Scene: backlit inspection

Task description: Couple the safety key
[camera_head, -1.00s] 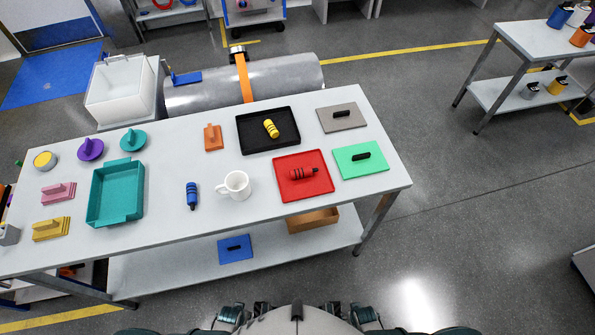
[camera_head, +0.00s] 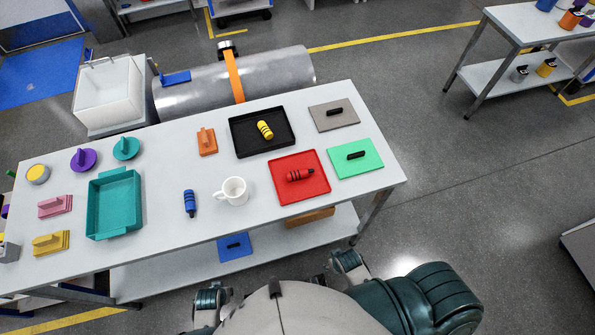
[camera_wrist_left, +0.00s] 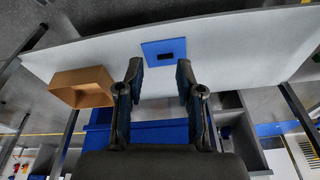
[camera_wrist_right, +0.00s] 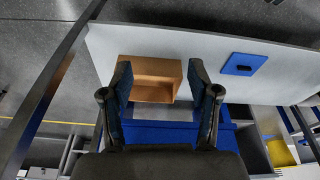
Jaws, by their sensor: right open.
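Nothing in view is marked as the safety key, so I cannot tell which piece it is. Ribbed cylindrical plugs are in the head view: a red one (camera_head: 300,175) on a red plate (camera_head: 285,196), a yellow one (camera_head: 265,130) in a black tray (camera_head: 243,149), and a blue one (camera_head: 190,203) on the bare tabletop. My left gripper (camera_wrist_left: 160,68) is open and empty in its wrist view, facing the lower shelf. My right gripper (camera_wrist_right: 163,72) is open and empty in its wrist view, with an orange-brown box (camera_wrist_right: 150,68) beyond its fingers.
The long table (camera_head: 270,225) also bears a white mug (camera_head: 233,192), a teal tray (camera_head: 112,228), a green plate (camera_head: 369,163), a grey plate (camera_head: 345,118) and several handled blocks at left. A blue plate (camera_head: 234,240) lies on the lower shelf. Bare tabletop surrounds the blue plug.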

